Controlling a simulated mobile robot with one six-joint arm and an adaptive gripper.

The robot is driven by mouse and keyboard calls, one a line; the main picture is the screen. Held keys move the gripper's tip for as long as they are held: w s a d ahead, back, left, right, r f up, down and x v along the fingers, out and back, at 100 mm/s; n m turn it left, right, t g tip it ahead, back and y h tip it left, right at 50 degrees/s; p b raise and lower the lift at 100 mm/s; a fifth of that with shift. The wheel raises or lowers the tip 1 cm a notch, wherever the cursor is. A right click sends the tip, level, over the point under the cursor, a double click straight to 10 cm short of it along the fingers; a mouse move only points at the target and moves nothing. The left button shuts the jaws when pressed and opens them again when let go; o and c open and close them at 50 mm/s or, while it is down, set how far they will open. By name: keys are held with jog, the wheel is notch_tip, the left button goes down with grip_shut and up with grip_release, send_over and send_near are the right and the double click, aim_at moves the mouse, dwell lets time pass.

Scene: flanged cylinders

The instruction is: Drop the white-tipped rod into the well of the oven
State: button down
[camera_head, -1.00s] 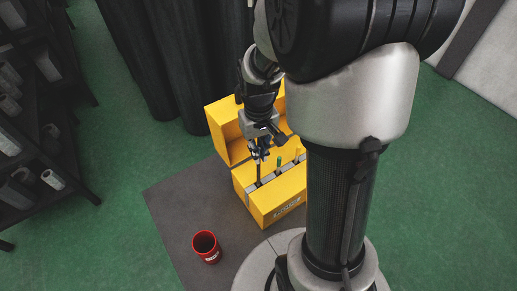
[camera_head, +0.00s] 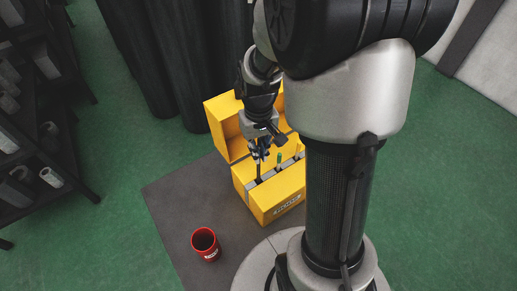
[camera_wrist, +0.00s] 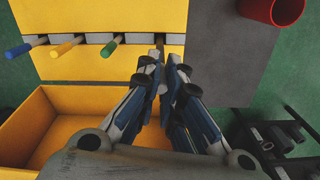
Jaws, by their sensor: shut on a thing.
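The oven is a yellow box (camera_head: 277,211) with an open lid (camera_head: 216,127); its yellow top also shows in the wrist view (camera_wrist: 100,14). A grey strip with dark wells (camera_wrist: 80,38) runs along its top. My gripper (camera_head: 259,153), also seen in the wrist view (camera_wrist: 165,62), is shut on a thin rod (camera_head: 258,172) above the strip's end well. The rod points down, its lower end at or just over that well; I cannot tell how deep. The fingers hide its tip, so its colour does not show.
Blue-tipped (camera_wrist: 18,50), yellow-tipped (camera_wrist: 62,49) and green-tipped (camera_wrist: 112,48) rods stand in the other wells. A red cup (camera_head: 205,246) stands on the grey mat (camera_head: 172,207). A dark shelf (camera_head: 45,150) is at the left.

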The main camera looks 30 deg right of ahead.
notch_tip(320, 180, down, 6)
jog(key=b, duration=0.4)
jog(key=shift+f+b, duration=0.2)
jog(key=shift+b, duration=0.1)
dwell(2.3)
jog(key=c, duration=1.7)
grip_release()
notch_tip(320, 180, up, 12)
jog(key=shift+r, duration=0.1)
jog(key=shift+s, duration=0.1)
